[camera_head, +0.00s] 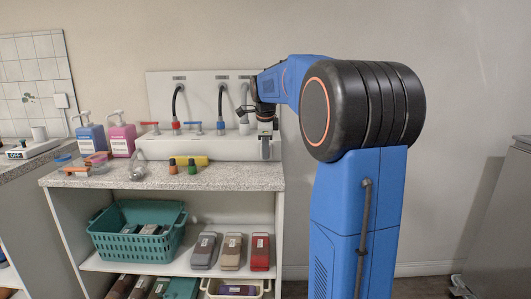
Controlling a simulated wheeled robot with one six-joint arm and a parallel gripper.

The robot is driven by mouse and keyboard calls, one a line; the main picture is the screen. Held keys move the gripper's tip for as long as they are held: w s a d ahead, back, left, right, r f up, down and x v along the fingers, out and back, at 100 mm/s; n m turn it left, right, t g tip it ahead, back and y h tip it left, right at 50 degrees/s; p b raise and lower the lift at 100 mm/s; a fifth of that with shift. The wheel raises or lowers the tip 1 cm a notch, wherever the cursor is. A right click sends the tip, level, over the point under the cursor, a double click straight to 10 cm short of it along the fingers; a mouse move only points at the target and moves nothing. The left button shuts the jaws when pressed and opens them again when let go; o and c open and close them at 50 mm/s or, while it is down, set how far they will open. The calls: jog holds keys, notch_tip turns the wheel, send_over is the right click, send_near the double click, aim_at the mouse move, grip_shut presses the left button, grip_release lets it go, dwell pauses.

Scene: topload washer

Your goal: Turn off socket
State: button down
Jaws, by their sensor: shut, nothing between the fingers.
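A white panel unit (203,148) stands on the speckled counter against the wall, with black hoses or cords curving from its back plate. A white fitting (244,118) at the end of the rightmost cord may be a plug. A small grey block (266,149) with a dark top sits at the unit's right end. My gripper (266,128) is shut and empty, small in the view, just above this block; I cannot tell if they touch. My arm hides the wall right of the panel.
Red (150,126) and blue (194,127) levered taps stand left of the white fitting. Pump bottles (122,137), small bottles and a yellow item (190,160) crowd the counter. A green basket (136,230) and boxes fill the shelves below.

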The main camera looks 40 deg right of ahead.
jog(key=shift+w+d, duration=0.1)
jog(key=shift+w, duration=0.05)
jog(key=shift+w+d+f, duration=0.1)
dwell(0.4)
jog(key=shift+r, duration=0.85)
